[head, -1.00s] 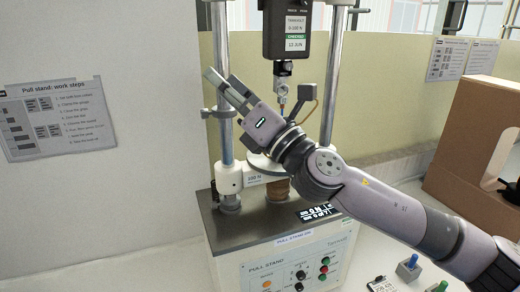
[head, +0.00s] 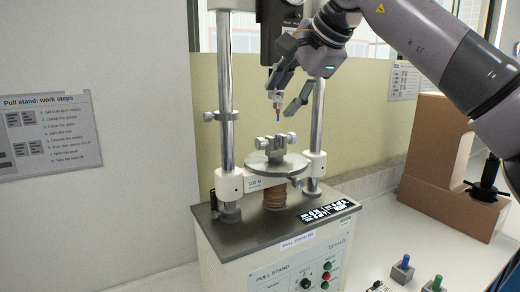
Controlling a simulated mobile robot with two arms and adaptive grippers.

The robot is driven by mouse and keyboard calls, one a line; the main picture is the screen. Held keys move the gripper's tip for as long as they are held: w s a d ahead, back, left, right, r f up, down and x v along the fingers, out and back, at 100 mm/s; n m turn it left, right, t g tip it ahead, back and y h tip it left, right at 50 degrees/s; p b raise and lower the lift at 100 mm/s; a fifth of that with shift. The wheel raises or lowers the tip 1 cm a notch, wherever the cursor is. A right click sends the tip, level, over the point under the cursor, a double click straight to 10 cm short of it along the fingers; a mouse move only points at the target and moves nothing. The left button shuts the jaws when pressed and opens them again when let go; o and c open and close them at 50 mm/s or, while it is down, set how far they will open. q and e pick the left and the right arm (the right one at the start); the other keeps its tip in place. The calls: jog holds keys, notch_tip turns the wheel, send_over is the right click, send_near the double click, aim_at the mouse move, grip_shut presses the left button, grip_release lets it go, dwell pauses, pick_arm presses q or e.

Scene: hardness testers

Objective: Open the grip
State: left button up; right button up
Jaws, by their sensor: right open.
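The pull stand (head: 270,230) stands in the middle with two upright columns, and a dark force gauge (head: 278,25) is at the top, partly hidden by my arm. A small metal grip (head: 277,96) hangs below the gauge, with a small orange and blue piece (head: 278,114) at its lower end. A lower grip (head: 275,143) with side knobs sits on the round plate (head: 280,166), apart from the hanging piece. My right gripper (head: 279,101) is open, its fingers pointing down around or in front of the hanging grip; contact cannot be told. My left gripper is not in view.
A panel with buttons and knobs (head: 305,272) is on the stand's front. Small blue (head: 403,268) and green (head: 435,284) topped blocks stand on the white table at right. A brown open box (head: 430,160) stands behind them. A steps sheet (head: 45,135) hangs at left.

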jog(key=p, duration=0.5)
send_near(260, 141)
jog(key=x, duration=0.8)
jog(key=shift+w+a+f, duration=0.1)
jog(key=shift+w+f, duration=0.05)
jog(key=shift+w, duration=0.05)
jog(key=shift+w+a+f, duration=0.25)
jog(key=shift+f, duration=0.2)
jog(key=shift+c, duration=0.5)
grip_shut()
